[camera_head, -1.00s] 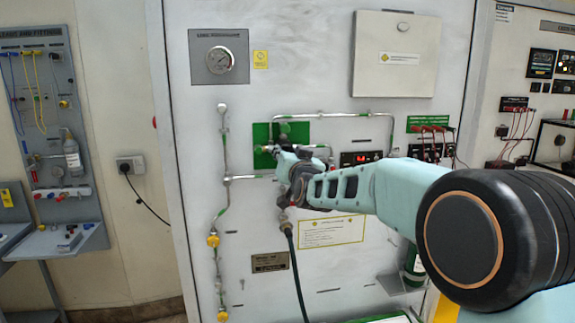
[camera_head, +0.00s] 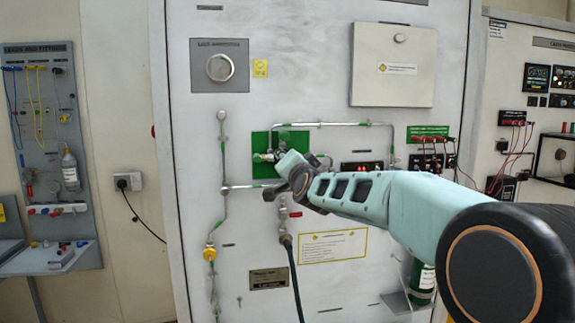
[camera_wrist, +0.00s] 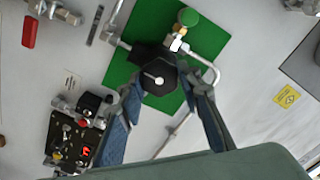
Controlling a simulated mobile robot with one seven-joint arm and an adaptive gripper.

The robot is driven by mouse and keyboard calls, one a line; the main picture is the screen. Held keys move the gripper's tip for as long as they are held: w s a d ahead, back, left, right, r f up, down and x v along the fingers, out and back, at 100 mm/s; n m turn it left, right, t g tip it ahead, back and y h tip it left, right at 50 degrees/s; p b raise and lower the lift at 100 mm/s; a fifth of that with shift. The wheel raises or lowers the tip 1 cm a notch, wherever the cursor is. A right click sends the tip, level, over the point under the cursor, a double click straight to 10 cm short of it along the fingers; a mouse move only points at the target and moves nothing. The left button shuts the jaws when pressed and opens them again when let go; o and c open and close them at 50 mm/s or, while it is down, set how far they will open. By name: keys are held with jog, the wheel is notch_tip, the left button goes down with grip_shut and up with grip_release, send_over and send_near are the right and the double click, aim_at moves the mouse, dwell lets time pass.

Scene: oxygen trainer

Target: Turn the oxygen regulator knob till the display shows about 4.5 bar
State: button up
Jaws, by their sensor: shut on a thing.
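The regulator knob (camera_wrist: 158,76) is a dark, many-sided knob with a pale pointer-like centre, set on a green plate (camera_wrist: 214,48) in the wrist view. My gripper (camera_wrist: 163,84) has one finger on each side of the knob and is shut on it. In the head view my gripper (camera_head: 285,163) reaches the green plate (camera_head: 302,140) and hides the knob. A black display box (camera_wrist: 78,140) with red digits is at lower left in the wrist view. The display (camera_head: 362,167) also shows right of my gripper in the head view. Its digits are too small to read.
Metal pipes (camera_head: 340,124) and a small green-topped valve (camera_wrist: 188,17) lie close around the knob. A red lever (camera_wrist: 29,32) is at the wrist view's upper left. A dark hose (camera_head: 293,270) hangs below.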

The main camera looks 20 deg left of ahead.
dwell(0.3)
jog(key=o, duration=1.2)
jog(key=shift+c, duration=0.2)
jog(key=shift+s, duration=0.1)
jog(key=v, duration=1.2)
